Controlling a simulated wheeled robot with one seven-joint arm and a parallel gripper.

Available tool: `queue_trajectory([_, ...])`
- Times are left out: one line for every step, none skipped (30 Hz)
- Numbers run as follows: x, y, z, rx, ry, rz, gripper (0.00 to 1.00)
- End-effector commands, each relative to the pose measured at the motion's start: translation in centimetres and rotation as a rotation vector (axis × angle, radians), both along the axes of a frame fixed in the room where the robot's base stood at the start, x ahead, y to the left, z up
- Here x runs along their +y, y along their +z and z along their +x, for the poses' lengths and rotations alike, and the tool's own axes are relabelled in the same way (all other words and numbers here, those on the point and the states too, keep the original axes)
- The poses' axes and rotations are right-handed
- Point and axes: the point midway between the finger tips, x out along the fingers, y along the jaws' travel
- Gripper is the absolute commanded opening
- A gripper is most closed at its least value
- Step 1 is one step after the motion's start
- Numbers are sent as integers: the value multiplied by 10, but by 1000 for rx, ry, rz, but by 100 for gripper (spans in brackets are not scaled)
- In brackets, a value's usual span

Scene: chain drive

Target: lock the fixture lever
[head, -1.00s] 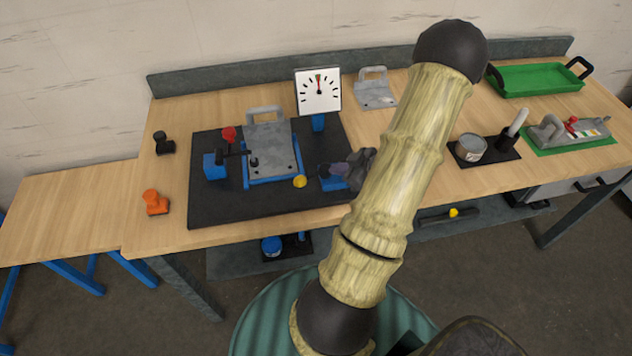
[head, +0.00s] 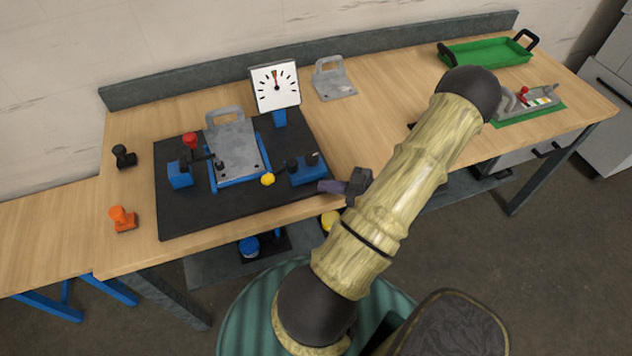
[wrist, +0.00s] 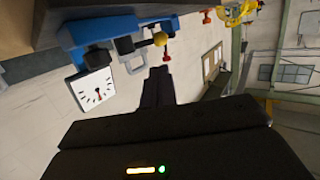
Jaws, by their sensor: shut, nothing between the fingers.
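The fixture stands on a black board (head: 170,215): a grey plate (head: 236,150) with a loop handle lies in a blue frame. At its right is a blue block (head: 308,173) with a black lever ending in a yellow knob (head: 267,180), close to the plate's front right corner. At its left is another blue block (head: 180,176) with a red knob (head: 190,140). My gripper (head: 322,186) is shut and empty, just right of and in front of the right block. In the wrist view its dark fingers (wrist: 158,78) point toward the yellow knob (wrist: 160,39), apart from it.
A dial gauge (head: 276,87) stands behind the fixture. A spare grey plate (head: 333,80) lies behind right, a green tray (head: 487,50) farther right. Black (head: 123,156) and orange (head: 123,219) pieces stand left of the board. My arm hides part of the bench's right side.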

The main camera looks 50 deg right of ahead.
Motion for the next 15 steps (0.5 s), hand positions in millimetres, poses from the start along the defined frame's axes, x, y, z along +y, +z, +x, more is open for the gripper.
queue_trajectory([4,1,7,-2,2,3,0])
queue_trajectory([6,1,11,-2,3,3,0])
queue_trajectory([8,-1,17,-1,4,3,0])
queue_trajectory([10,-1,22,-2,4,4,0])
queue_trajectory([12,-2,27,-2,4,4,0])
queue_trajectory([15,-4,33,-2,3,3,0])
queue_trajectory([17,-4,38,-3,4,4,0])
queue_trajectory([18,-6,43,-1,3,3,0])
queue_trajectory([21,-7,49,-2,4,4,0])
queue_trajectory([23,-8,54,-2,4,4,0])
queue_trajectory([25,-9,59,-1,3,3,0])
queue_trajectory([28,-10,65,-2,4,4,0])
queue_trajectory([30,-11,70,-1,2,4,0])
queue_trajectory([32,-12,75,-1,3,3,0])
queue_trajectory([35,-13,81,-1,2,4,0])
